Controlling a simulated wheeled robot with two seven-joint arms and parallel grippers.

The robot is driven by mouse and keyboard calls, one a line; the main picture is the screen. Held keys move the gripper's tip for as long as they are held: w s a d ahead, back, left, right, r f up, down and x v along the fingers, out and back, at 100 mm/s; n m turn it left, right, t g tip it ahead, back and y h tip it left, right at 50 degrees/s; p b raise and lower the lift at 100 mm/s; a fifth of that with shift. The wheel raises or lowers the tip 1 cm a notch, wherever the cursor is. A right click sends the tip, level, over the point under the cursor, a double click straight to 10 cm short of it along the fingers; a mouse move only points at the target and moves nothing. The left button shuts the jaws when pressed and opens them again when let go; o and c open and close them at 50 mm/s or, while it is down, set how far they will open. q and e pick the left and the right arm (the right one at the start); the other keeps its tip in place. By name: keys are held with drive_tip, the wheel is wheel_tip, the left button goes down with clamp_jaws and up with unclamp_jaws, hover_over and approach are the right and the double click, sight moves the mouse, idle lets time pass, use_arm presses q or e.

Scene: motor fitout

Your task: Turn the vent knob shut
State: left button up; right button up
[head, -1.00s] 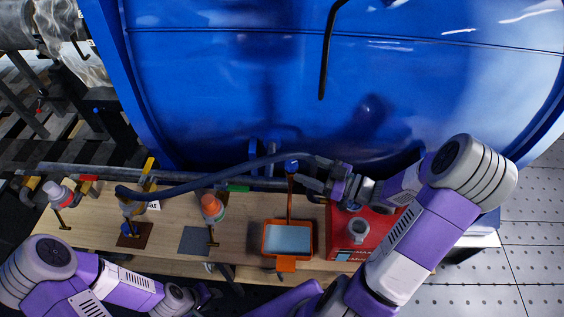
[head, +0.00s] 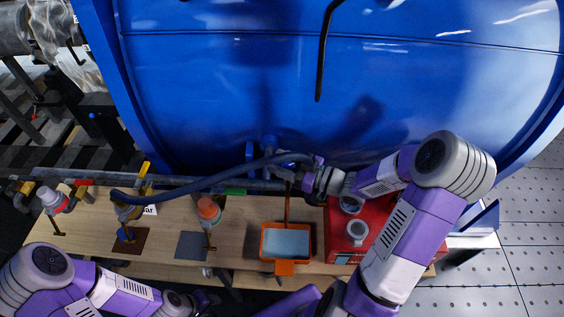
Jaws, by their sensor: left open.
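I cannot single out the vent knob with certainty. Blue fittings (head: 268,147) stand at the foot of the blue tank (head: 230,90), by the pipe behind the bench. My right gripper (head: 296,174) reaches in from the right, over the end of the blue hose (head: 215,184) and close to these fittings. Its fingertips are small and partly hidden, so I cannot tell whether they touch anything or how far apart they are. My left gripper (head: 204,300) is open at the bottom edge, in front of the bench and away from the fittings.
The wooden bench (head: 90,225) carries an orange tray (head: 265,255), an orange-capped bottle (head: 208,210) and a red box (head: 375,220) under my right arm. Red (head: 84,182), yellow (head: 146,170) and green (head: 235,191) handles line the pipe. Floor at right is clear.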

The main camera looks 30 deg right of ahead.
drive_tip(key=c, duration=0.6)
